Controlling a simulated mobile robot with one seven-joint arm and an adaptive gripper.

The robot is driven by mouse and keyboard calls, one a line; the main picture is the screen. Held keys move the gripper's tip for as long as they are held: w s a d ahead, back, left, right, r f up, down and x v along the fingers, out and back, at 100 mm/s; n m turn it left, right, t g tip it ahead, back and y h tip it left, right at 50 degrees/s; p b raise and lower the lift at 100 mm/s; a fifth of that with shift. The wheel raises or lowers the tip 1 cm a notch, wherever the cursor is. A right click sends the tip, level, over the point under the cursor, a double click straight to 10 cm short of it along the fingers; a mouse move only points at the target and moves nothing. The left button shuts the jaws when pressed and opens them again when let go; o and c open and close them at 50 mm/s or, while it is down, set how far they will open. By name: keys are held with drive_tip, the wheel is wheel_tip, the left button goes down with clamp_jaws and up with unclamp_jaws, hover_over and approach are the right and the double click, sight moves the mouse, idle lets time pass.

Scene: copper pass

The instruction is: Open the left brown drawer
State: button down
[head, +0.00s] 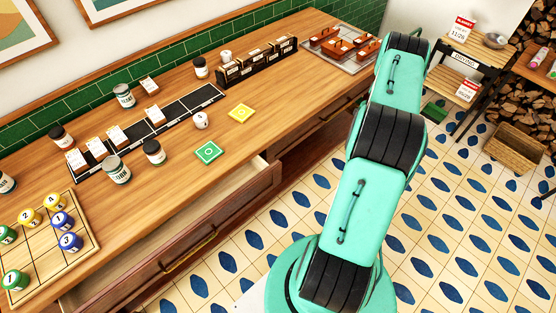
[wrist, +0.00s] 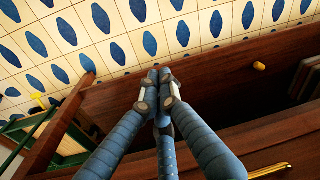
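In the head view the left brown drawer (head: 200,240) stands pulled out from under the wooden counter, its pale inside showing at both ends. A brass bar handle (head: 190,252) is on its front. A second brown drawer (head: 325,120) to the right sits flush under the counter. My gripper is hidden in the head view behind my green arm. In the wrist view my gripper (wrist: 160,85) has its blue fingers drawn together at the tips, with nothing visible between them. It is over dark brown wooden panels and a dark gap. A brass handle (wrist: 268,171) shows at lower right.
The counter (head: 275,105) holds jars, cards, a black rack, a tray of brown boxes (head: 342,45) and a grid board (head: 50,250) with coloured cups. Patterned floor (head: 450,230) is open at right. A shelf (head: 465,70) and a wooden crate (head: 512,148) stand at far right.

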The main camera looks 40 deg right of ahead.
sight(278, 160)
drive_tip(key=w+a+m+t+y, duration=0.15)
drive_tip(key=a+y, duration=0.25)
drive_tip(key=a, duration=0.8)
drive_tip(key=w+a+m+y, duration=0.3)
drive_tip(key=a+y, duration=0.1)
drive_tip(key=a, duration=0.8)
drive_tip(key=w+a+r+m+t+y, duration=0.3)
drive_tip(key=a+r+y, duration=0.4)
drive_tip(key=a+r, duration=0.5)
drive_tip(key=shift+w+a+m+y+p, duration=0.4)
drive_tip(key=shift+w+a+m, duration=0.25)
drive_tip(key=shift+w+m, duration=0.3)
drive_tip(key=shift+w+a+t, duration=0.1)
drive_tip(key=shift+a+t, duration=0.05)
drive_tip(key=shift+t, duration=0.1)
drive_tip(key=b+x, duration=0.1)
drive_tip(key=x, duration=0.9)
drive_tip(key=shift+f, duration=0.1)
drive_tip(key=shift+s, duration=2)
